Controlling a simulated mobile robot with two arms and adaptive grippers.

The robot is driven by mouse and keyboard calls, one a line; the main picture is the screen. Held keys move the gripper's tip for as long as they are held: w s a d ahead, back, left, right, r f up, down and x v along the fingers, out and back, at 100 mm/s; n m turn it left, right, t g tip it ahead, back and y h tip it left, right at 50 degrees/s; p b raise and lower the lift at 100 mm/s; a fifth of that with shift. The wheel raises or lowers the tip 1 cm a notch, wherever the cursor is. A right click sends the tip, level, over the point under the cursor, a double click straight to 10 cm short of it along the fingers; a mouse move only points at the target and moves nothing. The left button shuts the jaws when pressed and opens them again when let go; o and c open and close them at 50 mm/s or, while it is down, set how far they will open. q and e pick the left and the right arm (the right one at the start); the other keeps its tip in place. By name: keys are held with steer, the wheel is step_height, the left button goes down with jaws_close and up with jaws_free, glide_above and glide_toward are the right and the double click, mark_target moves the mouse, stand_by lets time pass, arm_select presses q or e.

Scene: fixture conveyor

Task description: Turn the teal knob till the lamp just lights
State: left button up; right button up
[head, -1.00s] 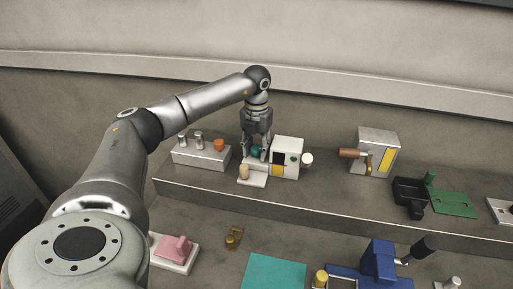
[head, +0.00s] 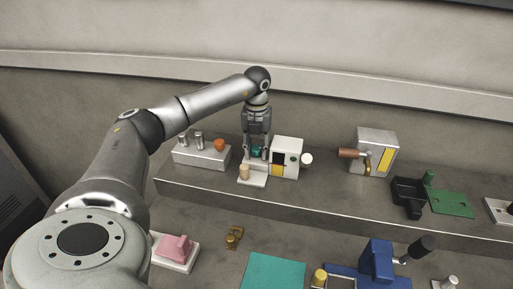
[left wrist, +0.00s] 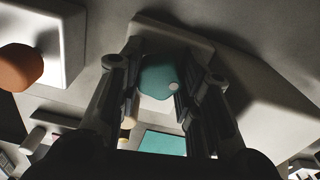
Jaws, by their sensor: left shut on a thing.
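The teal knob (head: 257,152) sits at the left of a small white box (head: 289,151) on the raised ledge. It also shows in the left wrist view (left wrist: 158,78), with a small pale dot near its right edge. My left gripper (head: 256,156) points down from above and is shut on the knob, one finger on each side. A pale round part (head: 307,160), perhaps the lamp, sticks out at the box's right side. I cannot tell whether it is lit. My right gripper is not in view.
A white block with an orange knob (head: 219,145) and metal posts stands close on the left. A beige peg (head: 244,172) stands just in front of my gripper. A box with a brown handle (head: 376,152) is farther right. The ledge between the boxes is clear.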

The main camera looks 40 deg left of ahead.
mark_target(256, 147)
arm_select(q)
steer(key=o, duration=0.7)
steer(key=shift+r, duration=0.1)
steer(key=shift+o, duration=0.2)
step_height(256, 147, up, 12)
stand_by(0.4)
